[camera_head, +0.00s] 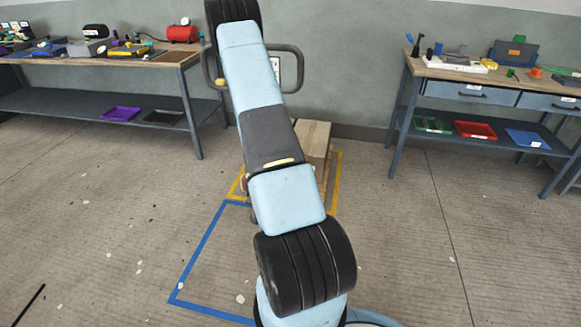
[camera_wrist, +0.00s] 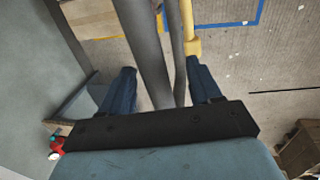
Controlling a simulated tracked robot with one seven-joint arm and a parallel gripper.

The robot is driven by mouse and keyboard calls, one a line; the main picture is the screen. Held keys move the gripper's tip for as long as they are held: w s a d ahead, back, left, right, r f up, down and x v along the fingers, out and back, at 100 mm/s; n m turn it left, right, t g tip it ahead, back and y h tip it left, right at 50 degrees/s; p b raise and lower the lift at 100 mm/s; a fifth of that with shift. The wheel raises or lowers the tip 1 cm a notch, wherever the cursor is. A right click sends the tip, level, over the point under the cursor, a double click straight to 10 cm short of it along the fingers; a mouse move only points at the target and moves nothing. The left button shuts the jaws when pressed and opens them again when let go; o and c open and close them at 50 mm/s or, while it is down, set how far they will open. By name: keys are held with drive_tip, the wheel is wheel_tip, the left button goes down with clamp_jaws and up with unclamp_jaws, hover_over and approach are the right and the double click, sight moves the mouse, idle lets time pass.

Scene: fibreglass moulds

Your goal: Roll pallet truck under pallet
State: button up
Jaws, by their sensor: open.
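The pallet truck's dark grey loop handle (camera_head: 294,68) shows on both sides of my arm in the head view; the truck body is mostly hidden behind the arm. In the wrist view my gripper (camera_wrist: 160,68) is open, its two dark blue fingers apart. A grey handle tube (camera_wrist: 148,50) and a thinner grey bar run between the fingers; I cannot tell whether either finger touches them. A yellow part (camera_wrist: 191,30) is beside the right fingertip. The load on the pallet seems to be a brown box (camera_head: 314,138); the pallet itself is largely hidden behind my arm.
Yellow floor tape (camera_head: 337,180) surrounds the box area, and blue tape (camera_head: 200,250) outlines a floor area in front. A workbench (camera_head: 185,57) stands at the left and another workbench (camera_head: 400,95) at the right, both along the wall. The floor between is mostly clear.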

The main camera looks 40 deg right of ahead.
wheel_tip(320, 180, up, 9)
drive_tip(key=s+a, duration=0.1)
drive_tip(key=shift+a, duration=0.2)
idle(0.6)
